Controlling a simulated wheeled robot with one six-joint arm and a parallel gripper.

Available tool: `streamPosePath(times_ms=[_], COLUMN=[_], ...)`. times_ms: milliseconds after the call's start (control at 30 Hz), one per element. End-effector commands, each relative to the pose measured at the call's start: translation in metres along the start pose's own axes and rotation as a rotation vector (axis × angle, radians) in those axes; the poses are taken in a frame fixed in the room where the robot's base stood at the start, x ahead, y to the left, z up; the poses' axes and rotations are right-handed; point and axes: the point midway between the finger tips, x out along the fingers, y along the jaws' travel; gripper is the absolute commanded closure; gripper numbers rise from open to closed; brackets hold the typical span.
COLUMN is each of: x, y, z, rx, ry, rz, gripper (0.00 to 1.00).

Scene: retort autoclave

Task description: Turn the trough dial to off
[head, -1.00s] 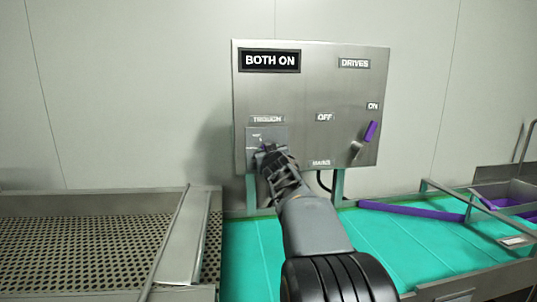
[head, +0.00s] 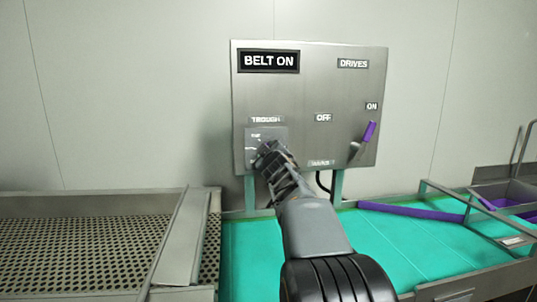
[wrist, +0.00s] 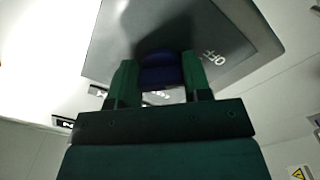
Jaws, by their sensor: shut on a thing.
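The trough dial shows in the wrist view as a dark purple-blue knob (wrist: 160,68) between the two fingers of my gripper (wrist: 158,88). My gripper is shut on it. In the head view my gripper (head: 267,152) reaches the square plate (head: 265,134) under the TROUGH label (head: 266,119) and hides the dial there. An OFF label (wrist: 213,58) is on the dark plate to the right of the knob in the wrist view. The panel's display (head: 269,61) reads BELT ON.
The steel panel (head: 305,90) also carries a purple-handled lever (head: 368,133) at the right, near an ON label (head: 371,106). A teal belt (head: 390,240) runs below the panel. A perforated metal bed (head: 80,240) lies to the left.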

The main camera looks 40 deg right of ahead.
Motion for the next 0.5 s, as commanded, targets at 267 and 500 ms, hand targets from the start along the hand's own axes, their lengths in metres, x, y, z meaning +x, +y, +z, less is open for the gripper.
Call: streamPosePath(times_ms=[267, 500], x=[-0.0001, -0.0001], y=[0.0005, 0.0004], z=[-0.0003, -0.0003], rx=[-0.014, -0.014], ry=[0.001, 0.001], rz=[0.001, 0.001], gripper=[0.79, 0.52])
